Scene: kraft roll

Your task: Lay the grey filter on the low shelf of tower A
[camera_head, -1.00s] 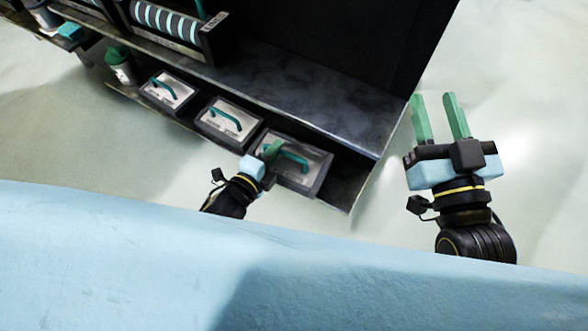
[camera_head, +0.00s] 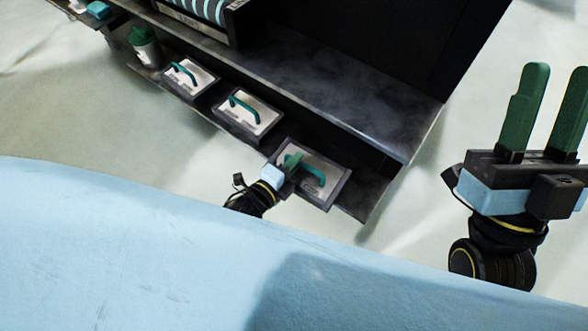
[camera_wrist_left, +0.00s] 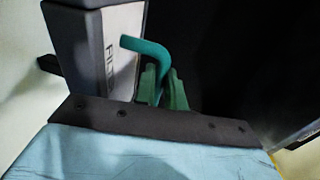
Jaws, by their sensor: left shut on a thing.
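The grey filter (camera_head: 328,166) is a flat box with a grey frame, a pale face and a green handle. It is at the right end of the low shelf (camera_head: 367,199) in the head view. My left gripper (camera_head: 292,162) is shut on its green handle. In the left wrist view the two green fingers (camera_wrist_left: 163,88) pinch the handle (camera_wrist_left: 146,46), with the filter's labelled face (camera_wrist_left: 122,62) to their left. I cannot tell whether the filter rests on the shelf or is just above it. My right gripper (camera_head: 555,108) is open and empty, off to the right.
Two similar boxes with green handles, a middle one (camera_head: 247,113) and a left one (camera_head: 187,77), stand on the low shelf. A green-topped canister (camera_head: 145,47) is farther left. The upper shelf (camera_head: 340,85) overhangs them. Pale floor lies in front and right.

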